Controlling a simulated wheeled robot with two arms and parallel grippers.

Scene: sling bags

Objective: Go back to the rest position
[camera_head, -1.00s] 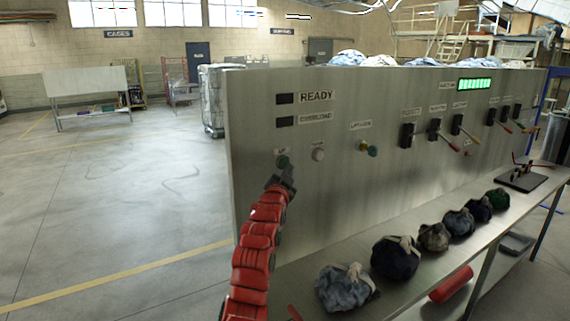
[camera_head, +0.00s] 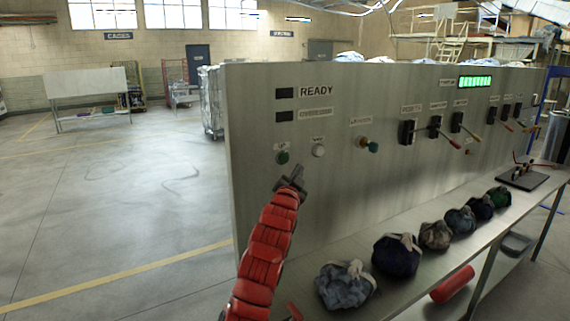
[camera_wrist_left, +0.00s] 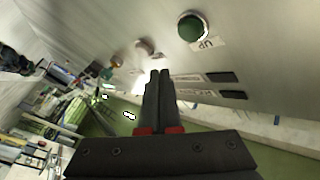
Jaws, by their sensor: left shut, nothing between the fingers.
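My left gripper (camera_head: 294,177) is at the end of the red left arm, in front of the grey control panel (camera_head: 255,200) in the head view. It is shut and empty, and its closed fingers (camera_wrist_left: 158,95) show in the left wrist view. The green UP button (camera_head: 282,158) is just above and left of the fingertips, and they are apart from it. The button also shows at the top of the left wrist view (camera_wrist_left: 191,27). My right gripper does not show.
A white button (camera_head: 318,151), a latch knob (camera_head: 367,144) and several levers (camera_head: 407,131) are on the panel. Several sling bags (camera_head: 345,285) stand in a row on the bench (camera_head: 395,297) below. Open floor (camera_head: 130,200) lies to the left.

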